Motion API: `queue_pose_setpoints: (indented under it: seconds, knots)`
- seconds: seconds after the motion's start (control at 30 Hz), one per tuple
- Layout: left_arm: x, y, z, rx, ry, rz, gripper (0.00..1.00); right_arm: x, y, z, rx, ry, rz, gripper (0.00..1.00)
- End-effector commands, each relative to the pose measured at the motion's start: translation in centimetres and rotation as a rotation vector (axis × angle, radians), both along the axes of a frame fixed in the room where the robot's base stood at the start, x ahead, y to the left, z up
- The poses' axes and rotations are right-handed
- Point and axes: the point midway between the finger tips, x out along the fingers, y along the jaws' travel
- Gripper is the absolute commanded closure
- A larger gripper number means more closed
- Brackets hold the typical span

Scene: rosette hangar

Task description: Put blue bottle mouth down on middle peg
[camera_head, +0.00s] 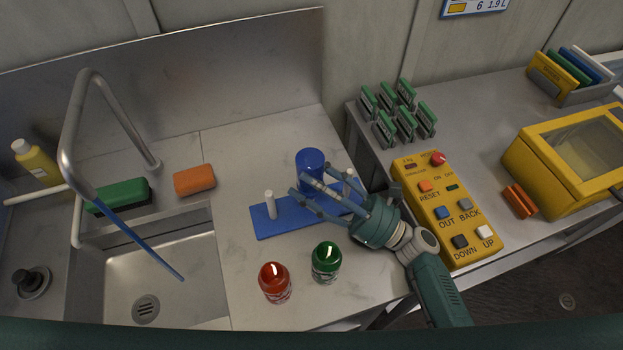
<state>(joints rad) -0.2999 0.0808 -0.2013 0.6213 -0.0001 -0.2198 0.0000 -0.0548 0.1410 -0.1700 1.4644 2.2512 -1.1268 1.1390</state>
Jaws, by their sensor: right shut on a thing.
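The blue bottle (309,160) stands about upright at the middle of the blue peg rack (290,221), its broad flat end up. Its lower end is hidden behind my fingers, so I cannot tell whether it rests on the rack or how far it is over the peg. My right gripper (313,180) is shut on the bottle from the front right. A white left peg (270,205) stands bare, and a white right peg (348,182) shows behind the gripper. The middle peg is hidden. My left gripper is not in view.
A red bottle (275,284) and a green bottle (326,263) stand in front of the rack. The sink (150,278) with its faucet is at left, near an orange sponge (194,180). A yellow button box (440,212) lies close right of my right wrist.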

Motion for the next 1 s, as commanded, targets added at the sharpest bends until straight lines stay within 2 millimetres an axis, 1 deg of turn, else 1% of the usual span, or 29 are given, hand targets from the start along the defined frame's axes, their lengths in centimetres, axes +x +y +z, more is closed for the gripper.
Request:
queue_pose_setpoints:
  seconds: [0.13,0.17,0.23,0.27,0.57,0.67,0.77,1.0]
  knots:
    - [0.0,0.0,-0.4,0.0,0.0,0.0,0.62,0.0,0.0,-0.4,0.001,0.0,0.0,0.65]
    - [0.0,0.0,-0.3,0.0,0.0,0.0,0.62,0.0,0.0,-0.3,0.001,0.0,0.0,0.38]
    - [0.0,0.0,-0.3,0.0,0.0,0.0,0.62,0.0,0.0,-0.2,0.001,0.0,0.0,0.24]
    - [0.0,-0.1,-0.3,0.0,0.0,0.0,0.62,0.0,0.0,-0.2,0.001,0.0,-0.001,0.22]
    - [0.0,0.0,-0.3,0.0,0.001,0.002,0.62,0.2,-0.2,-0.2,0.003,0.002,-0.008,0.22]
    - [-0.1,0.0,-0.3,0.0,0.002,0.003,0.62,0.2,-0.2,0.1,0.004,0.001,-0.01,0.22]
    - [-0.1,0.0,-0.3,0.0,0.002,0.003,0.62,0.2,-0.2,1.3,0.002,-0.004,-0.009,0.22]
    - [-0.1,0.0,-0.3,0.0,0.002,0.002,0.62,-0.1,0.0,6.0,0.0,-0.01,-0.001,0.22]
